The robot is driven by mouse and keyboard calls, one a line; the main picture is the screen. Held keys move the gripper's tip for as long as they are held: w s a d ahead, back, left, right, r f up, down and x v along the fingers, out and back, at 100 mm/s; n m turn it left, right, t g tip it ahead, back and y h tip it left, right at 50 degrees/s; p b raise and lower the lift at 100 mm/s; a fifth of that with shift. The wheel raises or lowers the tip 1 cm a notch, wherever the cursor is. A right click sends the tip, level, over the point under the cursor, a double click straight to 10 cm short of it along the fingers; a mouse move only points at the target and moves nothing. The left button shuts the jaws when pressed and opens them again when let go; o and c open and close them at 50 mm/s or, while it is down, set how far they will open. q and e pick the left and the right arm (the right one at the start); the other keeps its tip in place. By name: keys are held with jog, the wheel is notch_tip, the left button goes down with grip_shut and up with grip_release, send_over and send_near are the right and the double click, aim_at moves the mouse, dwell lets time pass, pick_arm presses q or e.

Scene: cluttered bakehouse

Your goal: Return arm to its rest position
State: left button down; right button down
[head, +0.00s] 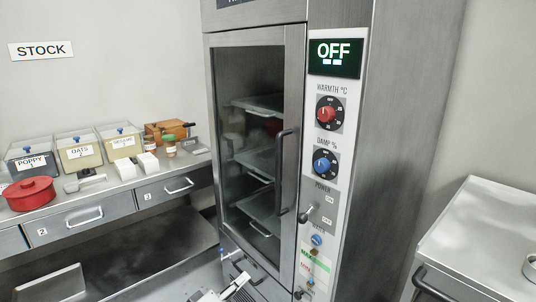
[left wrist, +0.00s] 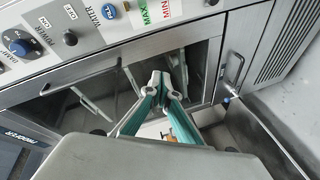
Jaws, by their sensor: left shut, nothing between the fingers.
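My left gripper (head: 238,284) shows at the bottom of the head view, low in front of the steel proofing cabinet (head: 345,200). In the left wrist view its two teal-sided fingers (left wrist: 162,82) come together at the tips and hold nothing. The fingers point toward the cabinet's lower front, apart from the control panel as far as I can tell. My right gripper is in neither view.
The cabinet's glass door (head: 250,130) is closed, and its display (head: 334,57) reads OFF. A counter with drawers (head: 80,215) carries labelled bins and a red pot (head: 30,194) at left. A steel worktop (head: 490,225) stands at right.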

pick_arm(q)
jog(key=s+a+f+m+g+y, duration=0.1)
jog(key=s+a+f+m+y, duration=0.1)
jog(key=s+f, duration=0.5)
jog(key=s+a+f+m+g+y, duration=0.1)
jog(key=s+a+f+m, duration=0.4)
jog(key=s, duration=0.5)
jog(key=s+a+f+m+g+y, duration=0.1)
jog(key=s+a+f+m+y, duration=0.1)
jog(key=s+a+f, duration=0.3)
jog(key=s+f+m, duration=0.1)
jog(key=s+f, duration=0.2)
jog(key=shift+s+a+f+m+y, duration=0.2)
jog(key=shift+a+f+m+y, duration=0.1)
jog(key=shift+f, duration=0.1)
